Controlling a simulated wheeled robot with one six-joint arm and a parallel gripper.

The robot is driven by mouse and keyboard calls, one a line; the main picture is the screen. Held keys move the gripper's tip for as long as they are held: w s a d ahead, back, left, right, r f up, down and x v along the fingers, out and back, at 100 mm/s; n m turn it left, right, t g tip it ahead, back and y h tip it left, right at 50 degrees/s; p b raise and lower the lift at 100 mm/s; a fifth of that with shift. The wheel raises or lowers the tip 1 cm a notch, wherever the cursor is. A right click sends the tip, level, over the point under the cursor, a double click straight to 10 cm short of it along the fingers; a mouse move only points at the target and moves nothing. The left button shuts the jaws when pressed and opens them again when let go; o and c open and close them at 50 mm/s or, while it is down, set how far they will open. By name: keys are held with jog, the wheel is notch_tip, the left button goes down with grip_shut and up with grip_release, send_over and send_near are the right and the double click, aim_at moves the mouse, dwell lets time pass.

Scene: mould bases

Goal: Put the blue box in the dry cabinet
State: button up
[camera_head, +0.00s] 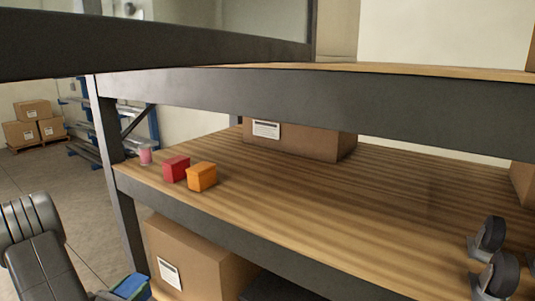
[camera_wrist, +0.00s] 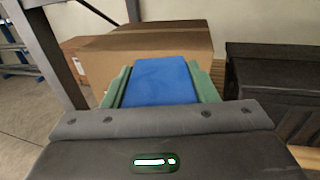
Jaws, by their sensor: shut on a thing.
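The blue box (camera_wrist: 158,82) is held between the two green fingers of my gripper (camera_wrist: 160,84) in the wrist view. It also shows at the bottom edge of the head view (camera_head: 131,286), partly cut off. My gripper is shut on it, low and in front of the shelf rack, near a cardboard box on the bottom level. The dry cabinet cannot be made out in either view.
A cardboard box (camera_head: 195,255) sits below. A dark case (camera_wrist: 275,85) stands right in the wrist view.

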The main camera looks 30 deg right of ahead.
jog(key=s+d+r+m+g, duration=0.1)
jog(key=s+d+r, duration=0.2)
jog(key=r, duration=2.2)
jog(key=s+d+r+m+g+h, duration=0.1)
jog(key=s+d+r, duration=0.2)
jog(key=d+r, duration=0.9)
jog(key=s+d+r+g+h, duration=0.1)
jog(key=s+d+r, duration=0.3)
jog(key=r, duration=3.6)
jog(key=d, duration=0.4)
jog(key=shift+d+r+m+g, duration=0.15)
jog(key=shift+r+m+g, duration=0.1)
jog(key=shift+m+g, duration=0.15)
